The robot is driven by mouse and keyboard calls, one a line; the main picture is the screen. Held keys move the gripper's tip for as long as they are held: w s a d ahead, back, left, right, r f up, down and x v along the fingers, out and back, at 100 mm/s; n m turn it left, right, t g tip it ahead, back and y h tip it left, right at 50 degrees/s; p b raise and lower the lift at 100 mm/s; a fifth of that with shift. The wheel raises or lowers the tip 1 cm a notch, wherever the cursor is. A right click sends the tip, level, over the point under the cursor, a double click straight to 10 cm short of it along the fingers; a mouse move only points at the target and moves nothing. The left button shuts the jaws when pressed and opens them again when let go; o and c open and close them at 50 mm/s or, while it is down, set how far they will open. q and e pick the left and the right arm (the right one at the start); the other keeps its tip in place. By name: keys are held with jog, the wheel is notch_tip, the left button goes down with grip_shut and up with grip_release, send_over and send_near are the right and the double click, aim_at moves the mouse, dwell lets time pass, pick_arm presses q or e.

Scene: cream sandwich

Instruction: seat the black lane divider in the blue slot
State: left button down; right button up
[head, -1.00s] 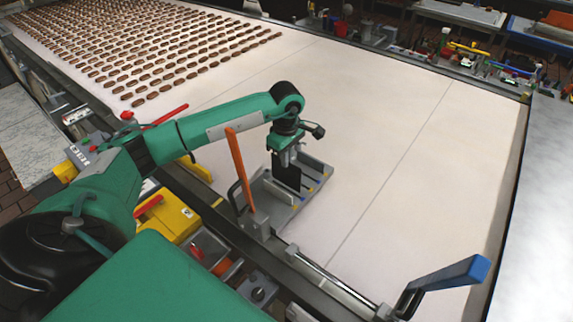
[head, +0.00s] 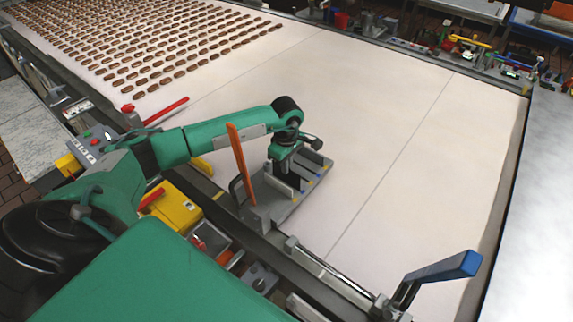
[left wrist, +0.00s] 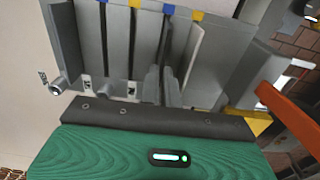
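The black lane divider (head: 289,180) is a thin dark plate, mostly hidden behind the grey rack wall and under my left gripper. My left gripper (head: 285,164) is low over the grey rack (head: 262,212), pointing down. In the left wrist view its fingertips (left wrist: 161,86) are close together between the rack's upright walls; they appear to grip the divider, seen nearly edge-on. Blue marks (left wrist: 197,15) and yellow marks (left wrist: 169,13) alternate along the rack's edge. Which slot the divider's lower edge is in, and whether it touches bottom, is hidden. My right gripper is out of view.
An orange upright bar (head: 238,160) stands close beside the rack and my left forearm. A blue-handled lever (head: 445,267) is at lower right. The pale belt (head: 400,130) right of the rack is clear; rows of biscuits (head: 150,50) lie at far left.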

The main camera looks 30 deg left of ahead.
pick_arm(q)
jog(key=shift+f+b, duration=0.3)
jog(key=shift+f, duration=0.05)
jog(key=shift+r, duration=0.1)
jog(key=c, duration=1.6)
grip_release()
jog(key=shift+c, duration=0.2)
